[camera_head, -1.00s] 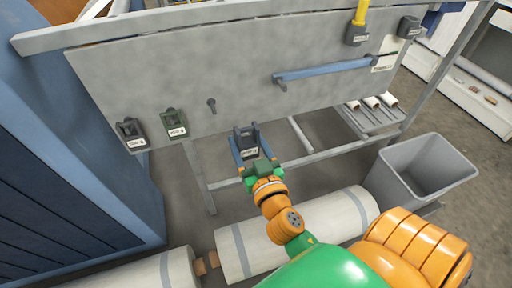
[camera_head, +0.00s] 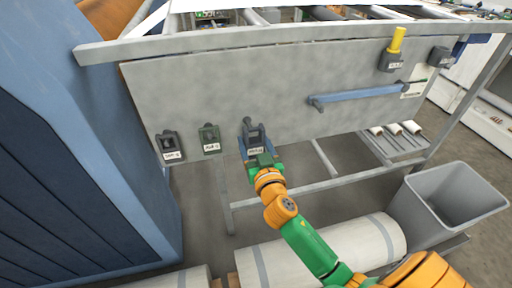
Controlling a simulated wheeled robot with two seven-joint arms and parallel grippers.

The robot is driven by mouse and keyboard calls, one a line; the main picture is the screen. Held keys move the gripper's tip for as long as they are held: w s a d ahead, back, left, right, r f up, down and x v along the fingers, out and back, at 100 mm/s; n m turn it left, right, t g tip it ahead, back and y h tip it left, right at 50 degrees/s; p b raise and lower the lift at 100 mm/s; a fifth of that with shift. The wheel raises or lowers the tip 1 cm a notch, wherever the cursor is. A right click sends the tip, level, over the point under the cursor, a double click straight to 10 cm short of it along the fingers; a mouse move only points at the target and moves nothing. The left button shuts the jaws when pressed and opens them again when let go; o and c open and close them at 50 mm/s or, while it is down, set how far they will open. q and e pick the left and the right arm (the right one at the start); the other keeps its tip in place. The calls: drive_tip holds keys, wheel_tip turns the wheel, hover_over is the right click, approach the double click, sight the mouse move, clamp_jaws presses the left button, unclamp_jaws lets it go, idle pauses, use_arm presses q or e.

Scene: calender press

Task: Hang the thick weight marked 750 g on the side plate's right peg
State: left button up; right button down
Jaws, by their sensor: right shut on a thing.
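The grey side plate (camera_head: 200,92) spans the middle of the view. My right gripper (camera_head: 260,158) is shut on a dark grey weight (camera_head: 255,134) with a white label, too small to read. The gripper holds it from below, in front of the plate. A peg (camera_head: 246,121) shows at the weight's upper left edge; I cannot tell whether the weight is on it or only in front of it. A dark weight (camera_head: 167,142) and a green weight (camera_head: 209,134) hang on the plate to the left. My left gripper is out of view.
A blue bar (camera_head: 360,95) crosses the plate on the right. A dark block with a yellow handle (camera_head: 395,45) and another dark block (camera_head: 439,57) are at the upper right. A blue cabinet (camera_head: 80,150) is left.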

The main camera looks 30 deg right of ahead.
drive_tip(key=x, duration=0.1)
drive_tip(key=b+x, duration=0.1)
drive_tip(key=x, duration=0.1)
drive_tip(key=b+x, duration=0.1)
drive_tip(key=shift+w+d+f, duration=0.15)
drive_tip(key=shift+w+f, duration=0.1)
drive_tip(key=shift+f, duration=0.15)
idle(0.6)
unclamp_jaws()
drive_tip(key=shift+d, duration=0.1)
drive_tip(key=shift+f, duration=0.15)
drive_tip(key=shift+s, duration=0.1)
